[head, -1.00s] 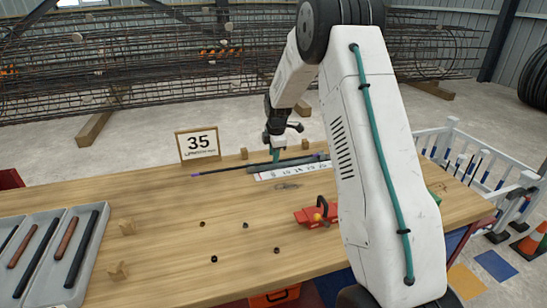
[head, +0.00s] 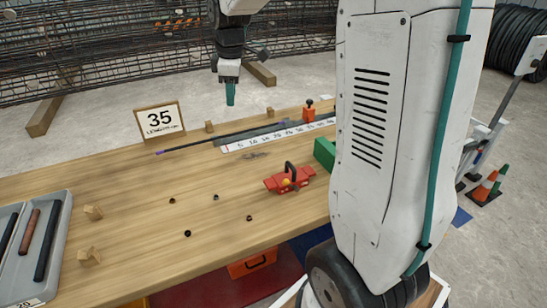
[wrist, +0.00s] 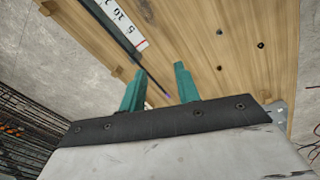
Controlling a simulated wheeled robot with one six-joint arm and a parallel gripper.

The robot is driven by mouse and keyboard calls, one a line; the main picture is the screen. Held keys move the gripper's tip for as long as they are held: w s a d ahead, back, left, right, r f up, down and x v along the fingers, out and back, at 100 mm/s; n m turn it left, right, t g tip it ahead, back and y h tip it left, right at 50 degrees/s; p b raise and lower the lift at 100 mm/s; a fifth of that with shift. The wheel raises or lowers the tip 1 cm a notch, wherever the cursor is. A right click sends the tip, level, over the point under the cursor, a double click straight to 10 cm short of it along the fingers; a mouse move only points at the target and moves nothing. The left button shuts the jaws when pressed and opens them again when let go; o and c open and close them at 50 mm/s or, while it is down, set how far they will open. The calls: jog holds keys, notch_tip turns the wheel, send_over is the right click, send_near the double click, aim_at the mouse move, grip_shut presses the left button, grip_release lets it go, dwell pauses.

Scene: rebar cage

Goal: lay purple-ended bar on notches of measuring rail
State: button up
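The purple-ended bar (head: 190,146) is thin and dark. In the head view it runs along the measuring rail (head: 268,139), with its left part reaching past the rail's left end. I cannot tell whether it sits in the notches. The rail has a white numbered scale, also in the wrist view (wrist: 124,28). My gripper (head: 231,97) hangs above the back of the table, clear of the bar. In the wrist view its green fingers (wrist: 158,70) are apart, with nothing held. The bar's near end (wrist: 153,79) shows beyond the gap.
A "35" sign (head: 160,120) stands at the back edge. A red tool (head: 288,180) and a green block (head: 325,152) lie in front of the rail. Grey trays (head: 58,222) with bars are at left.

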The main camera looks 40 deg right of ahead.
jog(key=s+a+m, duration=0.3)
jog(key=s+a, duration=0.1)
jog(key=s, duration=0.6)
jog(key=s+a+m, duration=0.3)
jog(key=s+a, duration=0.1)
jog(key=s, duration=0.7)
jog(key=s+a+m, duration=0.3)
jog(key=s+m, duration=0.1)
jog(key=s, duration=0.6)
jog(key=shift+s+a+r+g, duration=0.2)
jog(key=shift+a+r+g, duration=0.1)
jog(key=shift+a+g, duration=0.1)
jog(key=shift+o, duration=0.5)
